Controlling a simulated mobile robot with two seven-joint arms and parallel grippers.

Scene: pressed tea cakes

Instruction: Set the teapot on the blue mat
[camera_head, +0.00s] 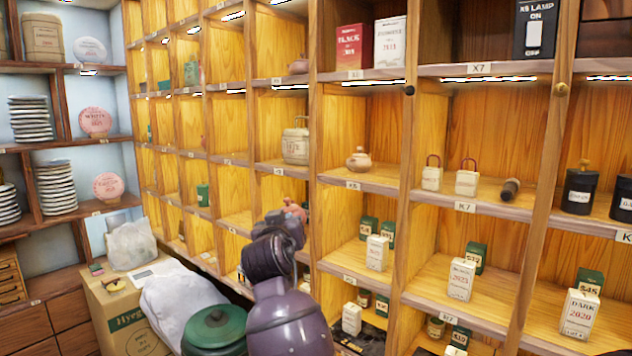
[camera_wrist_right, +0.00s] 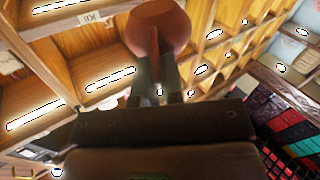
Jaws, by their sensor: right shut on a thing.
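A reddish-brown clay teapot (camera_wrist_right: 160,28) is at the top of the right wrist view, with its narrow part between my right gripper's (camera_wrist_right: 168,82) fingers, which are shut on it. In the head view a small part of this teapot (camera_head: 293,208) shows just beyond the dark end of my right arm, in front of the shelving. The fingers are mostly hidden there. Another clay teapot (camera_head: 358,160) stands on the K6 shelf. I cannot make out a blue mat in either view. My left gripper is not in view.
A green-lidded drum (camera_head: 214,328) and a wrapped grey bundle (camera_head: 178,298) are at lower left.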

